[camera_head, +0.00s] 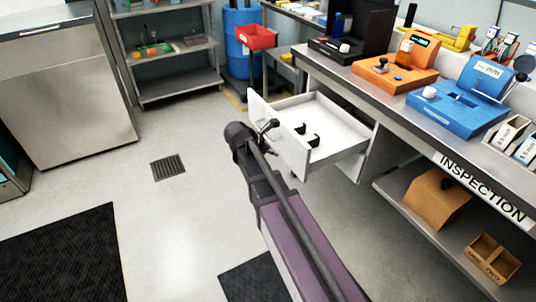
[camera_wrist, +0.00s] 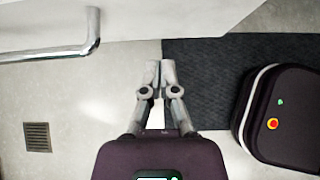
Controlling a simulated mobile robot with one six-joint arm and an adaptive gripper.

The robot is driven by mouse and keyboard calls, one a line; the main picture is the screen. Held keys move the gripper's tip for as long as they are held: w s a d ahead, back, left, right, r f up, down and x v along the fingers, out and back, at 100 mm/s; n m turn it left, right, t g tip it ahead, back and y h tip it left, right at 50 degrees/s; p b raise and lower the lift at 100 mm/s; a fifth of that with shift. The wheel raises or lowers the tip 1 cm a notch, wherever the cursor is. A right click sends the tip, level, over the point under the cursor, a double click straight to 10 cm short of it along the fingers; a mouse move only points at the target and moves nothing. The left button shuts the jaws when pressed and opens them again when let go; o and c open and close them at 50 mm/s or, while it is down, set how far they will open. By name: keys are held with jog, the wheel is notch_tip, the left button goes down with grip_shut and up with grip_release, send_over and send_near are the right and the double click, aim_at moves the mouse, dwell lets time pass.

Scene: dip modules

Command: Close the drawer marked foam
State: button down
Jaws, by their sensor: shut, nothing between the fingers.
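A white drawer (camera_head: 323,115) stands pulled out from under the inspection bench, with a few small dark items inside. No foam marking is readable on it. My arm crosses in front of its front panel in the head view and hides part of it; my fingers are hard to make out there. In the wrist view my gripper (camera_wrist: 160,66) is shut and empty. A pale panel (camera_wrist: 190,14), apparently the drawer front, spans the top of that view. Its metal bar handle (camera_wrist: 50,53) lies to the left of my fingertips, apart from them.
The bench top (camera_head: 340,70) carries orange and blue devices. A lower shelf holds a brown box (camera_head: 436,200). A red bin (camera_head: 256,37) and blue barrel (camera_head: 240,50) stand behind the drawer. Dark mats (camera_head: 65,260) and a floor drain (camera_head: 168,168) lie on otherwise open floor.

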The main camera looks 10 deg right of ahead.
aim_at(290, 151)
jog(key=shift+w+d+f, duration=0.1)
jog(key=shift+w+d, duration=0.15)
jog(key=shift+d, duration=0.45)
jog(key=shift+w+d+f, duration=0.1)
jog(key=shift+w+d, duration=0.1)
jog(key=shift+d, duration=0.5)
jog(key=shift+w+d, duration=0.25)
jog(key=shift+d, duration=0.45)
jog(key=shift+w+d, duration=0.1)
